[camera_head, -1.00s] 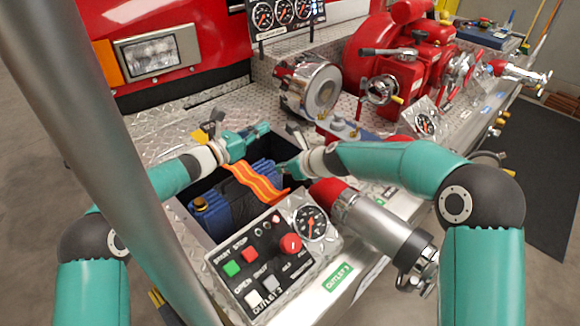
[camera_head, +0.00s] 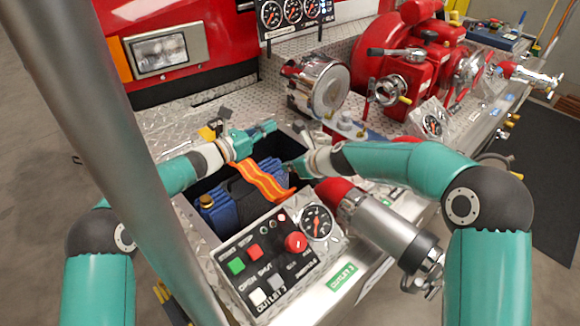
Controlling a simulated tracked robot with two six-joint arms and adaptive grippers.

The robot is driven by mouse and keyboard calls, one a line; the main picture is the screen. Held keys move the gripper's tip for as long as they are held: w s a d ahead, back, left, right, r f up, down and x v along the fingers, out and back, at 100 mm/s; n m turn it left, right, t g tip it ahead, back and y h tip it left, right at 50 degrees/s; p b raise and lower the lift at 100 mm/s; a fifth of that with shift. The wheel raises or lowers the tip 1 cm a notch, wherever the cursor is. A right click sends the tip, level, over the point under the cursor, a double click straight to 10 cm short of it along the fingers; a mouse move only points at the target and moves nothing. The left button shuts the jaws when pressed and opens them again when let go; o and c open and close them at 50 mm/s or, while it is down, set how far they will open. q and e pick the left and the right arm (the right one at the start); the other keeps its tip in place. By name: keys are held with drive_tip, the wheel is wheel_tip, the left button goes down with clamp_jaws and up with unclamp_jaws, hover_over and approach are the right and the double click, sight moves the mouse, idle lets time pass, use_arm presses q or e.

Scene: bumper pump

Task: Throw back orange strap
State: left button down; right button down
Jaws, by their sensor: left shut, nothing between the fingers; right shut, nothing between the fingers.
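The orange strap (camera_head: 262,183) with yellow stripes lies across the top of a blue-and-black unit (camera_head: 222,203) with a brass-coloured cap, sunk in an open bay of the bumper. My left gripper (camera_head: 268,127) is shut and empty above the far edge of the bay, beyond the strap's upper end and apart from it. My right gripper (camera_head: 290,168) is shut and empty at the bay's right side, close to the strap's right edge. Whether its fingertips touch the strap I cannot tell.
A control panel (camera_head: 262,262) with buttons and a gauge (camera_head: 316,222) borders the bay in front. A red-and-silver nozzle (camera_head: 385,228) lies to its right. A chrome cylinder (camera_head: 318,88) and red pump (camera_head: 410,60) stand behind. A grey pole (camera_head: 95,130) crosses the left side.

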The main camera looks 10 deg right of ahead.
use_arm(q)
drive_tip(key=c, duration=1.9)
unclamp_jaws()
drive_tip(key=o, duration=0.7)
